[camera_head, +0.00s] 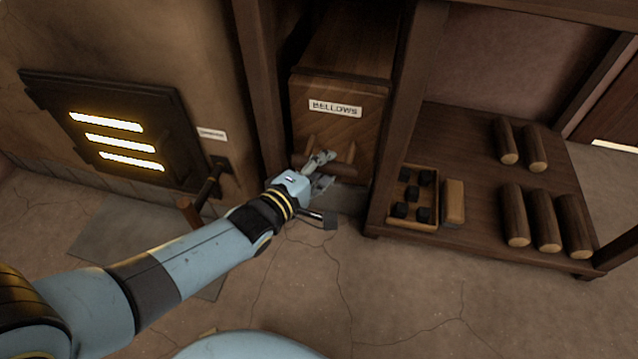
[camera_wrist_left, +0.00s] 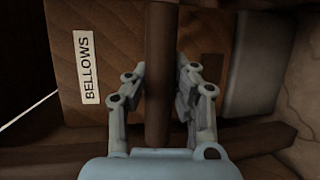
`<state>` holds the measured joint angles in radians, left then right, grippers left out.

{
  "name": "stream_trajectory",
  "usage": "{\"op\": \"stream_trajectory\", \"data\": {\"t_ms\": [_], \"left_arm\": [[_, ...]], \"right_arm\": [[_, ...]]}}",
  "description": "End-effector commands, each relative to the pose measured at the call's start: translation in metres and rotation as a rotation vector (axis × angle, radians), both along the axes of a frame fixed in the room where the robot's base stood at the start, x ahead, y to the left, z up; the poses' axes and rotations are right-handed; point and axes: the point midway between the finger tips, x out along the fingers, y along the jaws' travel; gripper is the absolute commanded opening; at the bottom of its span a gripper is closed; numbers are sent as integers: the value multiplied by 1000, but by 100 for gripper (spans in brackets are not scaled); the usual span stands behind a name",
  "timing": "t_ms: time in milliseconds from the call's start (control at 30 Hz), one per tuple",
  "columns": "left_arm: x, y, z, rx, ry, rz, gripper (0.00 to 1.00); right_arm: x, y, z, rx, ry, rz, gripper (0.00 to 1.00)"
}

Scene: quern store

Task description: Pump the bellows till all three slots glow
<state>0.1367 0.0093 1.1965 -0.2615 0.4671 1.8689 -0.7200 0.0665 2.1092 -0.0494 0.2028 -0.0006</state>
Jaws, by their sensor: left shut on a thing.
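The bellows (camera_head: 355,128) is a wooden box with a "BELLOWS" label, set in a dark wooden frame. Its brown bar handle (camera_wrist_left: 158,75) runs between my left gripper's fingers in the left wrist view. My left gripper (camera_head: 325,169) is at the lower front of the bellows in the head view, shut on that handle, which it partly hides. The dark furnace door (camera_head: 170,104) at the left has three slots (camera_head: 120,142), and all three glow bright yellow-white. My right gripper is not in view.
A lever with a wooden grip (camera_head: 190,212) sticks out beside the furnace door, left of my forearm. A low shelf (camera_head: 470,150) at the right bears several logs (camera_head: 545,218), a compartment tray (camera_head: 398,219) of black lumps and a tan block (camera_head: 453,200). The floor in front is clear.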

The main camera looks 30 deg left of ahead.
Motion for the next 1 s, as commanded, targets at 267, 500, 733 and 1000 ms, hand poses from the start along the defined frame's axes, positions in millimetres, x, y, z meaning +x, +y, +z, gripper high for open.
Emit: {"op": "stream_trajectory", "data": {"t_ms": [267,500,733,1000], "left_arm": [[13,4,1,-3,-3,1,0],[13,4,1,-2,-3,1,32],[12,3,1,-1,-1,0,49],[5,4,1,0,1,0,49]], "right_arm": [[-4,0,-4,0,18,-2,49],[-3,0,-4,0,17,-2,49],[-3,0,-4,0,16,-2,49],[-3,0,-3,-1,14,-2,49]]}}
